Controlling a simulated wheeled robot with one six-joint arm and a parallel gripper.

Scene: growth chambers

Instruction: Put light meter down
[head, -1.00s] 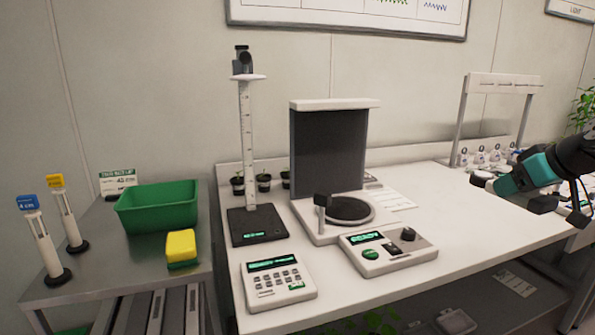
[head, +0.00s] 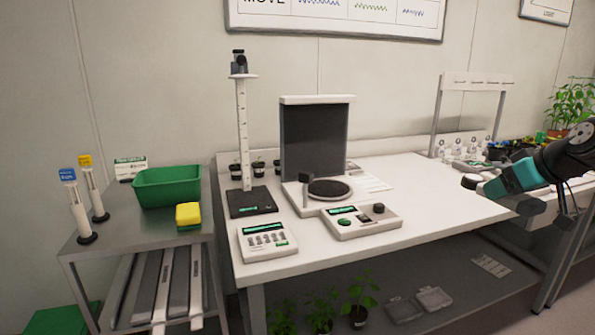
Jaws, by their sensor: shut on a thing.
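My gripper (head: 497,190), teal and dark, reaches in from the right edge of the head view. It is over the right part of the white bench (head: 420,205), apart from the instruments on the left. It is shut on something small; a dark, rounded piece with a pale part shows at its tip. I take this to be the light meter, but its shape and face are too small and too covered to tell.
A keypad box (head: 267,242), a console with a knob (head: 361,219), a dark-backed stand (head: 314,140) and a height post (head: 243,125) fill the bench's left. A green tub (head: 168,187) and yellow sponge (head: 188,214) are on the side table. The bench's front middle is clear.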

